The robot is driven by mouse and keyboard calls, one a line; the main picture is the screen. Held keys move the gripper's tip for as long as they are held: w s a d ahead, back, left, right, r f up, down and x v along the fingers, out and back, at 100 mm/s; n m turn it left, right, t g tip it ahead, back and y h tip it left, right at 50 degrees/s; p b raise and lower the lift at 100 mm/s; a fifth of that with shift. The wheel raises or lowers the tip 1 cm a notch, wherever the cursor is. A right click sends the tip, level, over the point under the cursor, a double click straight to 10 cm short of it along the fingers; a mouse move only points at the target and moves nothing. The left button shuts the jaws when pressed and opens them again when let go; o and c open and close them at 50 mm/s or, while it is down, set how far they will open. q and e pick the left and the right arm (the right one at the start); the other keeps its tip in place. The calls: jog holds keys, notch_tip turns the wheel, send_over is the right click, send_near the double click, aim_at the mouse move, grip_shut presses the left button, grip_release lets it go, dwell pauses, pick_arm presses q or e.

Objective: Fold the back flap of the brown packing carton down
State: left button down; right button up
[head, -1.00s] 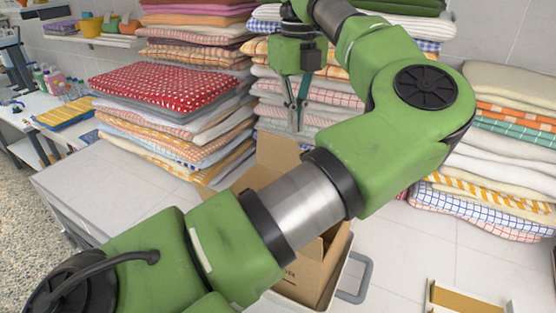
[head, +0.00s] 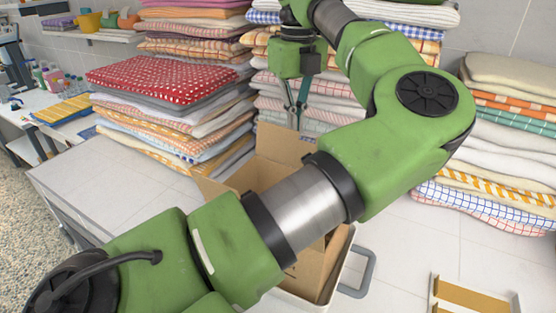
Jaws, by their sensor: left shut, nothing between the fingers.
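The brown packing carton (head: 318,268) stands on the white counter, its middle hidden by my left arm. Its back flap (head: 283,143) stands up at the far side, in front of the towel stacks. A side flap (head: 208,187) spreads outward at the left, and part of the open inside shows. My left gripper (head: 297,116) points down just above the top edge of the back flap, its fingers together and empty. I cannot tell whether the fingertips touch the flap. My right gripper is not in view.
Stacks of folded towels (head: 165,80) stand behind and left of the carton, and another stack (head: 500,150) stands at the right. A grey handle (head: 360,278) sticks out beside the carton. A brown and white item (head: 470,300) lies at lower right. The counter at left (head: 110,185) is clear.

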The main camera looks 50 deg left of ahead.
pick_arm(q)
jog(key=shift+s+d+b, duration=0.2)
jog(key=shift+s+b, duration=0.3)
jog(key=shift+s, duration=0.2)
jog(key=shift+s+d+b, duration=0.25)
jog(key=shift+s+b, duration=0.25)
jog(key=shift+s, duration=0.25)
jog(key=shift+s+d+b, duration=0.2)
jog(key=shift+s+b, duration=0.3)
jog(key=shift+s, duration=0.2)
jog(key=shift+s+d+b, duration=0.15)
jog(key=shift+s+b, duration=0.2)
jog(key=shift+s, duration=0.25)
jog(key=shift+s+d+b, duration=0.15)
jog(key=shift+s+b, duration=0.2)
jog(key=shift+s, duration=0.25)
jog(key=shift+s+d+f+b, duration=0.1)
jog(key=shift+s+f+b, duration=0.15)
jog(key=shift+f+b, duration=0.55)
jog(key=shift+s+d+f+b, duration=0.15)
jog(key=shift+s+f+b, duration=0.15)
jog(key=shift+f+b, duration=0.5)
jog(key=shift+s+d+f+b, duration=0.1)
jog(key=shift+s+f+b, duration=0.15)
jog(key=shift+f+b, duration=0.55)
jog(key=shift+r, duration=0.1)
notch_tip(320, 180, up, 8)
jog(key=p, duration=0.7)
jog(key=shift+p, duration=0.35)
